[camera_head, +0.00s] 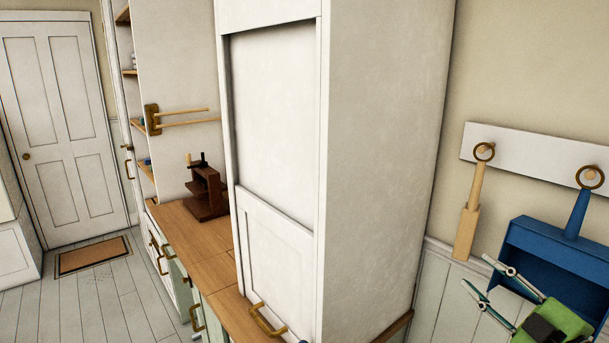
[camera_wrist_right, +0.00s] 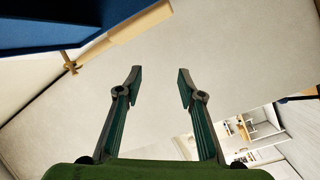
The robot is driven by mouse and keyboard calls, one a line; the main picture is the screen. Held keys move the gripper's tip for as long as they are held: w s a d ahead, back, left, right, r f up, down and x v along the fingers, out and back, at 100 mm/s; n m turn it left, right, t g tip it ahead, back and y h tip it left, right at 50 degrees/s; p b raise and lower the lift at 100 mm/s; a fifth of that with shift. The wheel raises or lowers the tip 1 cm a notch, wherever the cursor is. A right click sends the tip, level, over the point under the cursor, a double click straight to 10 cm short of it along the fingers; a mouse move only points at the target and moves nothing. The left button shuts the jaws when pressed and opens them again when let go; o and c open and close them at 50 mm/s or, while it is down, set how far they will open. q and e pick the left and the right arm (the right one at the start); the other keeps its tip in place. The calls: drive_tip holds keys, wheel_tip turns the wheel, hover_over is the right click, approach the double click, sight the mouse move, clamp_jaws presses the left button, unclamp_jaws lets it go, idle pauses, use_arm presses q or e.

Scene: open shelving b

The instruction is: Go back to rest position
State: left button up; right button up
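My right gripper (camera_head: 475,270) is at the lower right of the head view, in front of the blue dustpan and the panelled wall. Its green body lies in the bottom right corner. In the right wrist view its two fingers (camera_wrist_right: 160,72) are spread apart, with nothing between them. My left gripper is not in view.
A blue dustpan (camera_head: 546,250) and a wooden-handled tool (camera_head: 468,225) hang from a white peg rail (camera_head: 525,158). A tall white cabinet (camera_head: 375,150) stands on the wooden counter (camera_head: 190,240). A brown press-like device (camera_head: 207,192) stands farther back.

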drive_tip(key=s+f+m+g+h, duration=0.4)
drive_tip(key=s+f+m, duration=0.25)
drive_tip(key=f, duration=0.55)
drive_tip(key=s+f+m+g+h, duration=0.4)
drive_tip(key=s+f, duration=0.3)
drive_tip(key=f, duration=0.5)
drive_tip(key=s+a+f+m+g+y, duration=0.1)
drive_tip(key=s+a+f+g+y, duration=0.2)
drive_tip(key=s+a, duration=0.45)
drive_tip(key=s+a+f+m+g, duration=0.1)
drive_tip(key=s+a+f+g, duration=0.2)
drive_tip(key=s+a+f, duration=0.5)
wheel_tip(320, 180, down, 26)
drive_tip(key=s+d+g+b, duration=0.1)
drive_tip(key=d+b, duration=0.1)
drive_tip(key=b, duration=0.2)
drive_tip(key=s+d+f+b, duration=0.1)
drive_tip(key=s+f+b, duration=0.1)
drive_tip(key=s+f, duration=0.7)
drive_tip(key=s+d+f+g+b, duration=0.1)
drive_tip(key=s+d+f+b, duration=0.1)
drive_tip(key=s+f, duration=0.7)
wheel_tip(320, 180, down, 5)
drive_tip(key=shift+s+r+n+g, duration=0.15)
drive_tip(key=shift+r+n+g, duration=0.05)
drive_tip(key=shift+n+g, duration=0.15)
